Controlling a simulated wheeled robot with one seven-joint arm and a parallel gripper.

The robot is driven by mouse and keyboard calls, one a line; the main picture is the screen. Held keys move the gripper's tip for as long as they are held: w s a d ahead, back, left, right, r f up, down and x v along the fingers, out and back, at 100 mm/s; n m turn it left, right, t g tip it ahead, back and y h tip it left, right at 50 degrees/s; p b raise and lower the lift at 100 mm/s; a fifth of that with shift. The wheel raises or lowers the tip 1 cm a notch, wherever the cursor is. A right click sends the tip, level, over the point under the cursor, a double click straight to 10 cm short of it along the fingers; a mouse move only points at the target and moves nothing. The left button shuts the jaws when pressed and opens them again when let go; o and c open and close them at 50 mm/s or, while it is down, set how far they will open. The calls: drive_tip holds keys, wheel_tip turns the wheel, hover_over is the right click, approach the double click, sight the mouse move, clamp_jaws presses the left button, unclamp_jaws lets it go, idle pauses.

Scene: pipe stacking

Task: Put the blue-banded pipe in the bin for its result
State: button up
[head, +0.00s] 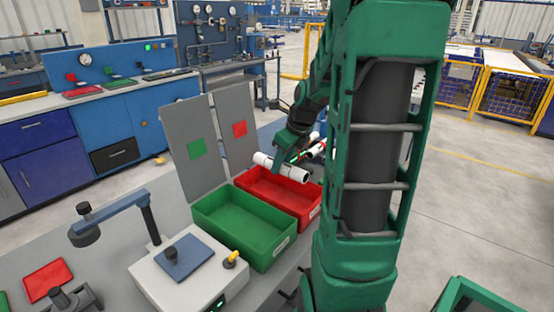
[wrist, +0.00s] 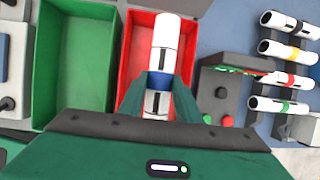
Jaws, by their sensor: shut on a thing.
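My gripper (head: 283,163) is shut on the white blue-banded pipe (head: 299,175) and holds it over the red bin (head: 311,213). In the wrist view the pipe (wrist: 166,39) lies lengthwise between the fingers of my gripper (wrist: 160,86), its blue band showing at the grip. The red bin (wrist: 137,19) is beneath it, its visible floor empty. The green bin (head: 265,258) stands beside the red one, to the left, and looks empty; it also shows in the wrist view (wrist: 80,60). A green-square panel (head: 196,149) and a red-square panel (head: 239,128) stand behind the bins.
A rack at right holds several white pipes (wrist: 286,51) with other band colours. A box with red and green buttons (wrist: 222,106) stands between rack and red bin. A device with a blue plate (head: 188,256) and a green light stands left of the green bin.

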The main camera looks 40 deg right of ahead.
sight(288, 167)
drive_tip(key=shift+f, duration=3.65)
drive_tip(key=shift+f, duration=0.15)
drive_tip(key=o, duration=1.3)
drive_tip(key=shift+c, duration=0.2)
drive_tip(key=v, duration=1)
drive_tip(key=shift+s+r, duration=0.1)
drive_tip(key=shift+r, duration=0.25)
